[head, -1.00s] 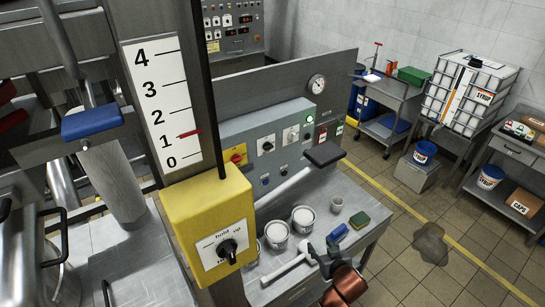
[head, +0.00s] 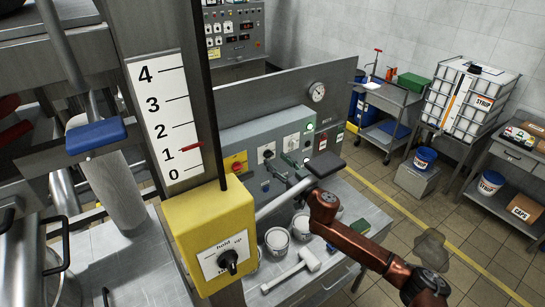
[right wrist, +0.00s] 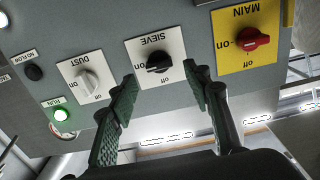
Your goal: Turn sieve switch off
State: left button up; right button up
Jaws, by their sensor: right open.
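The sieve switch (right wrist: 158,62) is a black knob on a white plate marked SIEVE, upside down in the right wrist view. Its handle lies sideways, towards the "on" mark. In the head view the switch (head: 267,152) sits on the grey-green control panel (head: 240,139), between the main and dust switches. My right gripper (right wrist: 160,78) is open, with a green ridged finger on either side of the sieve switch in the picture. I cannot tell how far the fingertips are from the panel. In the head view this gripper (head: 287,170) is in front of the panel. My left gripper is not in view.
The red main switch (right wrist: 250,39) on yellow and the pale dust switch (right wrist: 88,82) flank the sieve switch. A green run light (right wrist: 62,115) is lit. White tubs (head: 277,239) and a mallet (head: 291,271) lie below on the bench. A yellow lift box (head: 205,211) stands left.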

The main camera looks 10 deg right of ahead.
aim_at(270, 155)
jog(key=shift+x, duration=1.7)
jog(key=shift+c, duration=0.5)
jog(key=c, duration=1.1)
jog(key=shift+o, duration=0.2)
